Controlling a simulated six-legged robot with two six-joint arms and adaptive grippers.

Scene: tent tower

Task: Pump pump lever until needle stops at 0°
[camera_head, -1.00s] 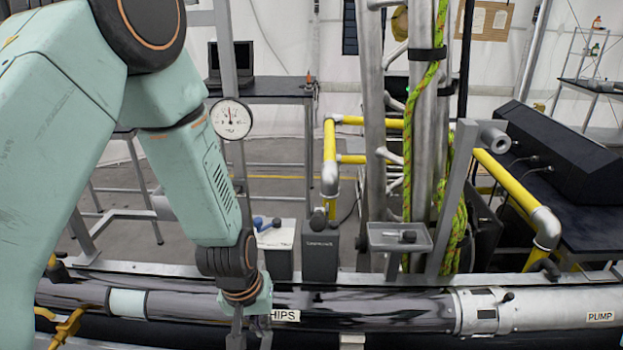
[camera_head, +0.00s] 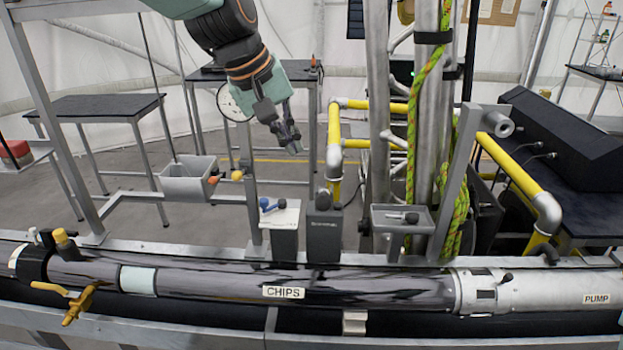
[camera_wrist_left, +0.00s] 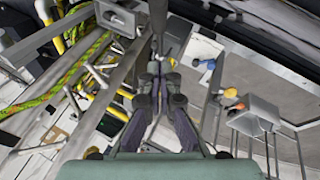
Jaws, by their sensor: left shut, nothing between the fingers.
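The round white gauge (camera_head: 231,104) stands behind my left wrist in the head view, partly covered. Its needle cannot be read now. My left gripper (camera_head: 291,143) hangs in the air in front of the gauge post, above the grey and white boxes. It is shut and empty. Its closed fingers also show in the left wrist view (camera_wrist_left: 159,92). A PUMP label (camera_head: 597,298) sits on the pale pipe end at the right. I cannot tell for sure which part is the pump lever. My right gripper is not in view.
A dark pipe with a CHIPS label (camera_head: 284,292) runs across the front. A blue-handled part (camera_head: 270,205) tops a white box, beside a dark grey box (camera_head: 324,235). Trays (camera_head: 189,186) (camera_head: 402,226) stand left and right. Yellow pipes (camera_head: 334,140) and metal posts rise behind.

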